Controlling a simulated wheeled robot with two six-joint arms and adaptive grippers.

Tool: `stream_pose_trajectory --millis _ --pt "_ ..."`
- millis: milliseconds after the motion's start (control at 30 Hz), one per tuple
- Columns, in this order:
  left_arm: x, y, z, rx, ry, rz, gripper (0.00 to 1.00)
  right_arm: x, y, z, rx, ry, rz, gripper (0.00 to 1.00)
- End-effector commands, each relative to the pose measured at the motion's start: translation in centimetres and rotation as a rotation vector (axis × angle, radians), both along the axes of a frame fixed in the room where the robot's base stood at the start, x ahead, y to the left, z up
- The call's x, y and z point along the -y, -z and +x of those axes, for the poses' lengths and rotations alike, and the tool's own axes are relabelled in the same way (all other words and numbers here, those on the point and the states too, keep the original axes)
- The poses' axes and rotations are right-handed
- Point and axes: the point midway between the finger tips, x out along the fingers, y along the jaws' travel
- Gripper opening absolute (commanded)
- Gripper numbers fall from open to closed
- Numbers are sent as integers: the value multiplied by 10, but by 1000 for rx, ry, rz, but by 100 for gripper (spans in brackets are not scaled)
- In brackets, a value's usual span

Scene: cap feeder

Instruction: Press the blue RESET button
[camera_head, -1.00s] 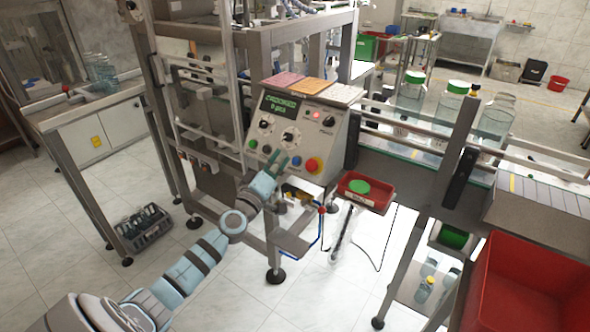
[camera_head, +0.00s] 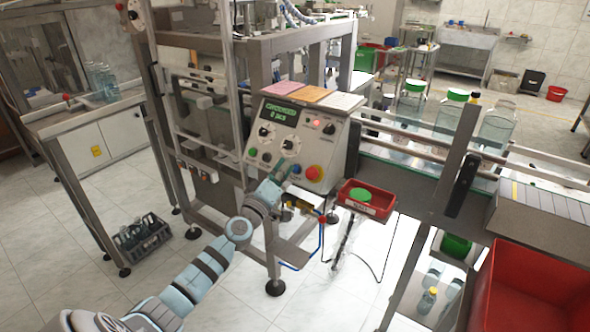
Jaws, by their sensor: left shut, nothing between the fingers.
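The control panel (camera_head: 300,153) has a green-lit display, knobs and a bottom row of buttons. The blue button (camera_head: 296,169) is in that row, just left of the large red button (camera_head: 314,173). It is in view and looks uncovered. My left gripper (camera_head: 285,167) is shut and empty, its fingers pointing up at the panel's lower part. In the picture its tips are just left of the blue button. I cannot tell whether they touch the panel. My right gripper is not in view.
A red tray (camera_head: 379,208) with a green cap juts out right of the panel. A conveyor with large jars (camera_head: 496,124) runs to the right. A red bin (camera_head: 505,300) fills the lower right corner. A crate of bottles (camera_head: 143,238) stands on the floor at left.

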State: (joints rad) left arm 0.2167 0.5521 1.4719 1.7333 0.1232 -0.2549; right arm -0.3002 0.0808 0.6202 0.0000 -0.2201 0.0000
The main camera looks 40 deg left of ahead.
Motion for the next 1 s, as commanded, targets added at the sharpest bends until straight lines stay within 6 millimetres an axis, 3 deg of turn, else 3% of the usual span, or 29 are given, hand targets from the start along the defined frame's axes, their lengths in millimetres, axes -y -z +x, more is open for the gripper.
stream_pose_trajectory --millis 1000 --pt "0 5 7 0 0 0 0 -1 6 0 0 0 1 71"
